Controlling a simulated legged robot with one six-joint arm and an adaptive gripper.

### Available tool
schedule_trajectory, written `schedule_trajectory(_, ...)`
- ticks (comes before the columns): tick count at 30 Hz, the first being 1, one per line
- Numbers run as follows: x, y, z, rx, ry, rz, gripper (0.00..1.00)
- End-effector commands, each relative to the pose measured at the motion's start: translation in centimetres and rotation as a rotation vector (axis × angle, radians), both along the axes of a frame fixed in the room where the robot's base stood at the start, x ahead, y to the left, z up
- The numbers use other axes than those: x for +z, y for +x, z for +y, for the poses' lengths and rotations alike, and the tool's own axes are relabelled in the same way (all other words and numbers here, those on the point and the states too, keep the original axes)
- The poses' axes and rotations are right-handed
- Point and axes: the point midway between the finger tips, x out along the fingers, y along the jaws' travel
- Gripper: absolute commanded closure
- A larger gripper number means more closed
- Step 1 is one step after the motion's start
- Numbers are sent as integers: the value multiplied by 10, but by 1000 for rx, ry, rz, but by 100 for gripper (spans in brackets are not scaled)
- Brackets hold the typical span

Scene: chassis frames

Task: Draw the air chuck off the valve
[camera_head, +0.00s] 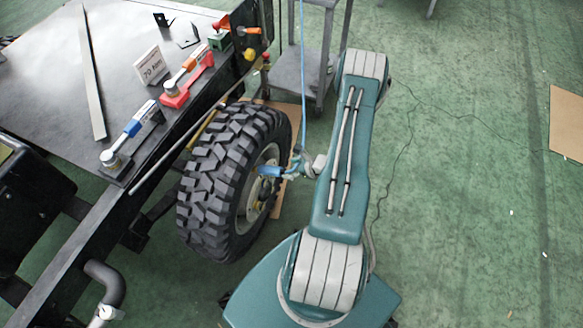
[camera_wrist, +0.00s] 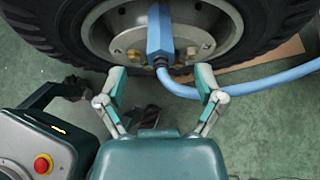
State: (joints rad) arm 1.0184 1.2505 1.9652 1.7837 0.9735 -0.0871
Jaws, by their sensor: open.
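The air chuck (camera_wrist: 160,35) is a blue block in front of the wheel hub (camera_wrist: 125,35) in the wrist view. Its blue hose (camera_wrist: 240,84) leaves its lower end and curves off to the right. In the head view the blue chuck (camera_head: 270,171) shows beside the wheel. The valve is hidden, so I cannot tell how the chuck sits on it. My gripper (camera_wrist: 161,82) is open and empty. Its two fingers stand left and right of the chuck's lower end, apart from it. In the head view my gripper (camera_head: 298,165) is small beside the tyre.
The knobbly tyre (camera_head: 225,165) stands against the chassis frame (camera_head: 70,240). Clamps and a "70 Nm" sign (camera_head: 152,67) sit on the dark bench top. The blue hose (camera_head: 302,60) hangs past a grey trolley (camera_head: 305,70). The green floor at right is mostly clear, with a thin cable.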

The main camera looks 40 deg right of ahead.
Motion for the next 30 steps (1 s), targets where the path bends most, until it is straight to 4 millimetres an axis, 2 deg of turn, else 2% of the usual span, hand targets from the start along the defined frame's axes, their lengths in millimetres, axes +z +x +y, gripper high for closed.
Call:
schedule_trajectory(21, -41, 55, 24, 6, -1, 0, 14)
schedule_trajectory(30, -47, 63, 27, 4, -1, 0, 14)
